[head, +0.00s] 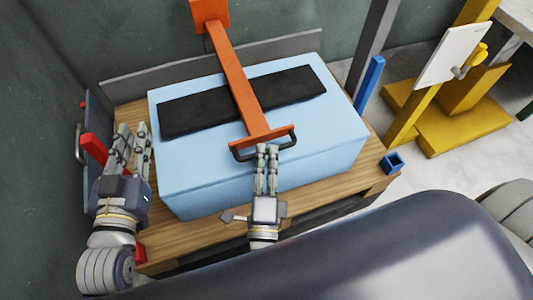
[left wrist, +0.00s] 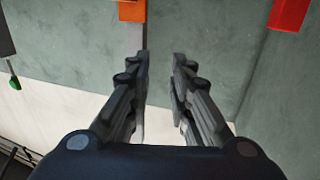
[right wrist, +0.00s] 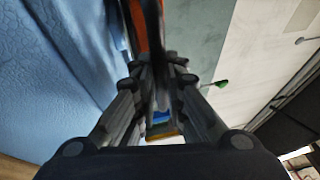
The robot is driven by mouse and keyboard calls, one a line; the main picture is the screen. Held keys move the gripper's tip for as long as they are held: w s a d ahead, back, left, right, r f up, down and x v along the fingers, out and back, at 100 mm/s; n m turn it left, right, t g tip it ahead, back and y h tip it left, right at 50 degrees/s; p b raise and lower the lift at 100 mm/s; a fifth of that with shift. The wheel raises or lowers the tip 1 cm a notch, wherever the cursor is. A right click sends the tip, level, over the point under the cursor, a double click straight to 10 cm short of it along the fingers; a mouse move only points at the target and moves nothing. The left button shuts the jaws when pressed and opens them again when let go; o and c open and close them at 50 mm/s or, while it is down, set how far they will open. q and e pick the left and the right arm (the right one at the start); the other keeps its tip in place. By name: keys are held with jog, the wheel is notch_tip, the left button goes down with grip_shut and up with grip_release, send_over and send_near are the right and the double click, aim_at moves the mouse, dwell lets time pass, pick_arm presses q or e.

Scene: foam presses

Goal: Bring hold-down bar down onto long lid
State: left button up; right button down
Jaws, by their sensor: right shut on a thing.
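The orange hold-down bar (head: 237,82) runs from an orange bracket at the back, across and above the long black lid (head: 195,112), to a crosspiece with a black handle (head: 240,157) at the front. I cannot tell whether the bar touches the lid. The lid lies on a large light-blue foam block (head: 320,155). My right gripper (head: 267,150) is shut on the handle. The right wrist view shows the dark handle (right wrist: 160,70) between its fingers, beside the blue foam (right wrist: 50,70). My left gripper (head: 132,132) is open and empty, left of the foam.
The foam sits on a wooden bench (head: 185,236). A red part (head: 94,148) is close to my left gripper. A blue post (head: 369,84) and a small blue square holder (head: 392,162) are at the right. A yellow stand (head: 440,110) with a white panel is beyond.

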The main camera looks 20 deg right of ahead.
pick_arm(q)
jog(key=shift+d+r+t, duration=0.15)
jog(key=shift+r+t, duration=0.15)
jog(key=shift+r, duration=0.5)
pick_arm(e)
jog(key=shift+a+f, duration=0.1)
jog(key=shift+f, duration=0.25)
jog(key=c, duration=1.7)
grip_release()
jog(key=shift+o, duration=0.2)
jog(key=v, duration=0.7)
jog(key=shift+s, duration=0.3)
